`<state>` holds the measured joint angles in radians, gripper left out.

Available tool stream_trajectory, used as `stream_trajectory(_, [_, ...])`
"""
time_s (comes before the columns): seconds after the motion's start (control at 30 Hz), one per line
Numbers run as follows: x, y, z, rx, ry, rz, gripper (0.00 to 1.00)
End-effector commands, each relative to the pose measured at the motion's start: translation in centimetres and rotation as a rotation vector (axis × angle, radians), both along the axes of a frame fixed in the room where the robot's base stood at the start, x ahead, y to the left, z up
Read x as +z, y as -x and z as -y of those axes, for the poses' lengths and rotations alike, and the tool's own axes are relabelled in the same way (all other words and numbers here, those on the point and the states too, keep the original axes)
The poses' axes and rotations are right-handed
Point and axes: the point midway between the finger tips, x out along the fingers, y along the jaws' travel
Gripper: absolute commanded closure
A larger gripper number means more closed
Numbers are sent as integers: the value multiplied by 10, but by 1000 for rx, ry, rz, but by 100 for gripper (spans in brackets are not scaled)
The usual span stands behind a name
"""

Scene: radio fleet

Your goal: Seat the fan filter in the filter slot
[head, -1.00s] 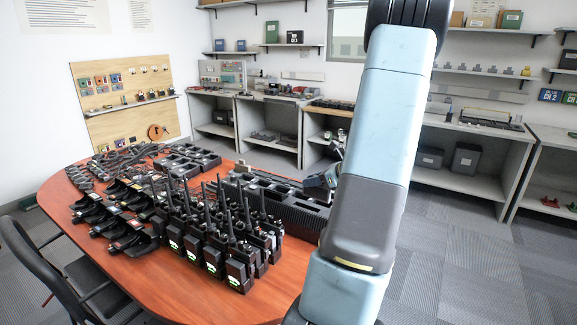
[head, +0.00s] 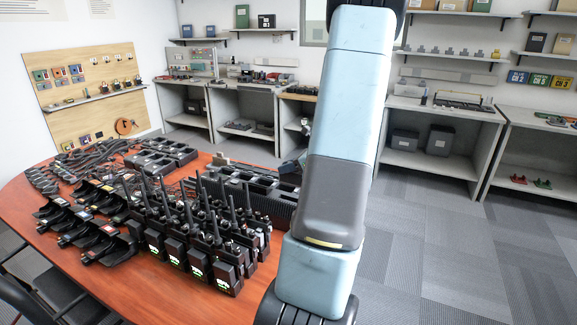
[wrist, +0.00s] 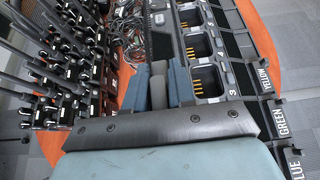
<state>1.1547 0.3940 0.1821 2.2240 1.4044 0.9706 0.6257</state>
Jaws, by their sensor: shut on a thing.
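My gripper (wrist: 158,88) shows in the wrist view as two blue fingers shut on a narrow grey piece, which appears to be the fan filter (wrist: 157,82). Only a small part of it shows between the fingers. The fingers are above the left side of a long black multi-bay charger (wrist: 218,42). The charger also shows in the head view (head: 262,208), partly behind my arm. The filter slot cannot be made out in either view. In the head view my arm hides most of the gripper.
Several upright radios (head: 200,240) with tall antennas crowd the wooden table (head: 95,285) left of the charger, close to the gripper's left in the wrist view. Tags reading YELLOW, GREEN and BLUE (wrist: 292,165) line the charger's right edge. Grey workbenches (head: 440,135) stand behind; carpet at right is clear.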

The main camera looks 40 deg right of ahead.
Motion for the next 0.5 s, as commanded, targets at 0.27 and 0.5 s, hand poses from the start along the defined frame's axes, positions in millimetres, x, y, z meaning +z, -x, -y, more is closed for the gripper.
stream_trajectory(0.27, [-23, 0, 0, -1, -2, -1, 100])
stream_trajectory(0.5, [-41, 1, 1, -2, -2, -1, 100])
